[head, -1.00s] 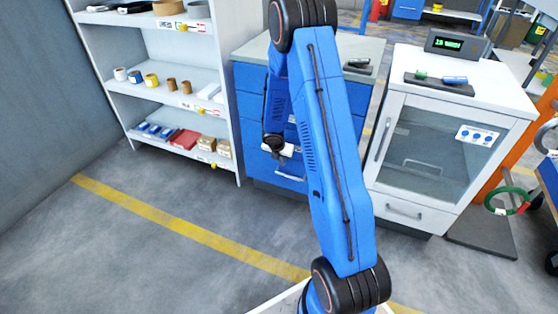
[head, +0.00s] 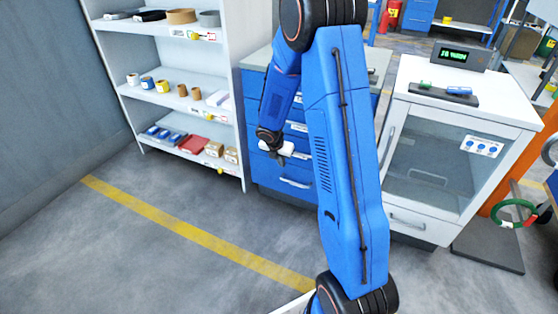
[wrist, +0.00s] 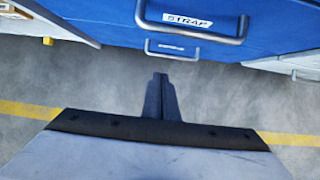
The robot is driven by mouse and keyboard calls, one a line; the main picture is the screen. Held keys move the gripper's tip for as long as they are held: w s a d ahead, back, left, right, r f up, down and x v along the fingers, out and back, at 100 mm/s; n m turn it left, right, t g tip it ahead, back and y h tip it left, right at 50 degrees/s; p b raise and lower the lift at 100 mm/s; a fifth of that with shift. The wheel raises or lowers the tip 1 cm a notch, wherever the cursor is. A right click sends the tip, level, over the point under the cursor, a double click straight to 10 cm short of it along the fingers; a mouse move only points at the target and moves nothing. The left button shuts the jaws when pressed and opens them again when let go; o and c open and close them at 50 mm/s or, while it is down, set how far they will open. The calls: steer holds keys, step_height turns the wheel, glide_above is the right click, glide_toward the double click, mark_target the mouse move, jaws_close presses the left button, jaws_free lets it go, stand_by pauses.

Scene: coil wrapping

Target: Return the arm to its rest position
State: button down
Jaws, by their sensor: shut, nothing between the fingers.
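My arm reaches up and folds over in the middle of the head view, in front of the blue drawer cabinet (head: 258,95). My gripper (head: 279,158) hangs in front of the cabinet's drawers, small and partly dark in this view. In the wrist view my gripper (wrist: 160,82) points out over the grey floor, its fingers together with nothing between them. A drawer front marked STRAP (wrist: 187,20) and its handle are beyond the fingertips, and I see no contact.
A shelf unit (head: 232,90) with rolls and boxes stands left of the cabinet. A white glass-door cabinet (head: 440,165) stands right, carrying a dark tray (head: 443,94) and a display (head: 459,55). A green ring (head: 514,214) is at the far right. The floor (head: 160,260) at left is clear.

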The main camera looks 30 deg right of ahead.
steer(key=shift+r, duration=0.2)
steer(key=s+a+r+m, duration=0.2)
steer(key=s+r+m, duration=0.55)
steer(key=r, duration=0.35)
steer(key=s+a+r+m, duration=0.2)
steer(key=s+r+m, duration=0.5)
steer(key=r, duration=0.4)
steer(key=s+a+r+m+y, duration=0.1)
steer(key=s+a+r+m, duration=0.1)
steer(key=s, duration=0.6)
steer(key=s+a+r+m+t+y, duration=0.1)
steer(key=s+a+m, duration=0.3)
steer(key=s, duration=0.4)
steer(key=s+a+r+m+t+y, duration=0.1)
steer(key=s+a+r+m, duration=0.2)
steer(key=s, duration=0.5)
steer(key=shift+r+m, duration=0.6)
steer(key=shift+m, duration=0.45)
